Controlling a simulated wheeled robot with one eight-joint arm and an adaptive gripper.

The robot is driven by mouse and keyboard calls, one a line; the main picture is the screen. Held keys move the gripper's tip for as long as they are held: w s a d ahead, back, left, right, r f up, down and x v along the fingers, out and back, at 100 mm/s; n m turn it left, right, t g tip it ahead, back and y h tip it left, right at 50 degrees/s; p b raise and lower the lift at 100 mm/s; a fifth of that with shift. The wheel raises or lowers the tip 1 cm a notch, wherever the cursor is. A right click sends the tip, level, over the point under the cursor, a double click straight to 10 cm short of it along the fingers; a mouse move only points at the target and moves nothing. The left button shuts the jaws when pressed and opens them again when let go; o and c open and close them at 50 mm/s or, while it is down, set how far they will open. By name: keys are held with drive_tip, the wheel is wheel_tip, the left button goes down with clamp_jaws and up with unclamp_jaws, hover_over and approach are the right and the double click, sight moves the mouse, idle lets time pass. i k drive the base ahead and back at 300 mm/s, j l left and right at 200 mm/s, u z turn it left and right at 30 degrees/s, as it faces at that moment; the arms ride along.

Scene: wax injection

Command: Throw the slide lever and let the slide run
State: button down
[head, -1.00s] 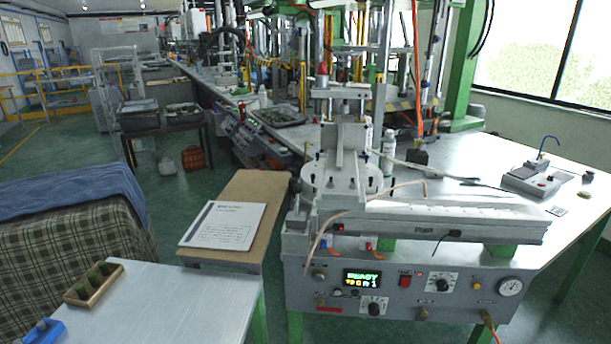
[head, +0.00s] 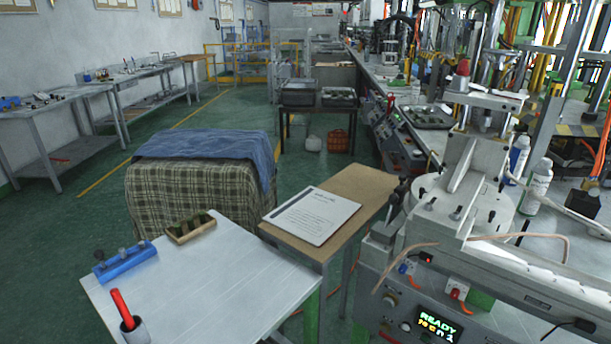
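The wax injection machine stands at the right of the head view, with a round white base (head: 462,207) and an upright grey-white wedge-shaped block (head: 466,160) on it. A long pale rail (head: 535,283) runs from it toward the lower right. Black-tipped handles (head: 398,192) stick up at the machine's left edge; I cannot tell for sure which part is the slide lever. Below, the panel display (head: 438,324) reads READY in green. A red-capped part (head: 461,74) stands behind the block. My gripper is not in view.
A pale table (head: 215,285) at front left holds a blue block (head: 125,262), a wooden tray (head: 191,227) and a cup (head: 134,330) with a red-handled tool. A sheet of paper (head: 312,214) lies on a brown side table (head: 362,188). Bottles (head: 537,186) stand behind the machine. Green floor lies open beyond.

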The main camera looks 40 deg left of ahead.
sight(393, 197)
drive_tip(key=i+j+u, duration=0.1)
drive_tip(key=i+u, duration=0.2)
drive_tip(key=u, duration=0.2)
drive_tip(key=i+u, duration=0.25)
drive_tip(key=u, duration=0.25)
drive_tip(key=i+l+u, duration=0.2)
drive_tip(key=u, duration=0.25)
drive_tip(key=i+l+u, duration=0.25)
drive_tip(key=u, duration=0.25)
drive_tip(key=i+l, duration=0.05)
drive_tip(key=i, duration=0.05)
